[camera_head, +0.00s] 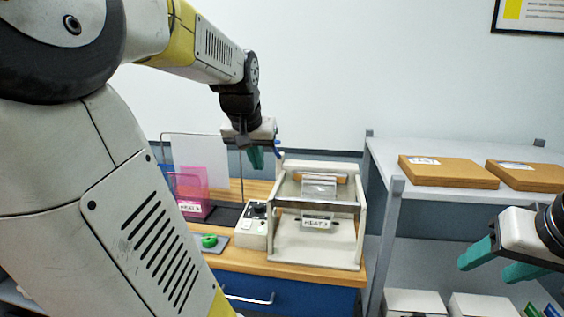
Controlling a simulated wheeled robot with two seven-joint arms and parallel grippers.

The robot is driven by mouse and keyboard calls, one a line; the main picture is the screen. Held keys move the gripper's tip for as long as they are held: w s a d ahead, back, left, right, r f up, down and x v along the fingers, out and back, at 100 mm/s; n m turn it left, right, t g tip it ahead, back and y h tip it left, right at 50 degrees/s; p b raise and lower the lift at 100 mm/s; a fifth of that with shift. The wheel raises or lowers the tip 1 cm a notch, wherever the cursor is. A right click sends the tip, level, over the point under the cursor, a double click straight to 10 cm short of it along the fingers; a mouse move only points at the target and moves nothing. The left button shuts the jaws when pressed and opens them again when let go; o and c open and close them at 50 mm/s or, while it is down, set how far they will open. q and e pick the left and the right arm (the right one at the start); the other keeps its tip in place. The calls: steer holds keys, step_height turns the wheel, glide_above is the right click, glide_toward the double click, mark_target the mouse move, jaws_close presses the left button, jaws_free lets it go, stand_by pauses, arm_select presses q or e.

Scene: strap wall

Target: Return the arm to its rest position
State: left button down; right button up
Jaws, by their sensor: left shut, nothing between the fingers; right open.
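My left arm (205,45) reaches in from the left and fills much of the left half of the view. Its gripper (256,160) points down above the back of the wooden-topped bench, just left of the white framed machine. Its teal fingers are shut and hold nothing. My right gripper (487,268) comes in at the right edge, in front of the grey shelf. Its two teal fingers point left, spread apart and empty.
The machine (315,240) labelled "HEAT" stands on the bench (255,262) beside a control box (252,230) and a green round item (209,241). A pink item (190,185) and clear panel stand behind. Brown flat boxes (447,170) lie on the shelf (385,155).

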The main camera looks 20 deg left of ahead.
arm_select(q)
steer(key=s+d+f+m+h, duration=0.1)
steer(key=s+d+f, duration=0.2)
steer(key=s+d, duration=0.3)
steer(key=s+d+f+m+h, duration=0.2)
steer(key=s+d, duration=0.4)
steer(key=d, duration=0.6)
steer(key=shift+s+d+f+h, duration=0.2)
steer(key=shift+s+f+h, duration=0.1)
steer(key=shift+s+f, duration=0.1)
stand_by(1.0)
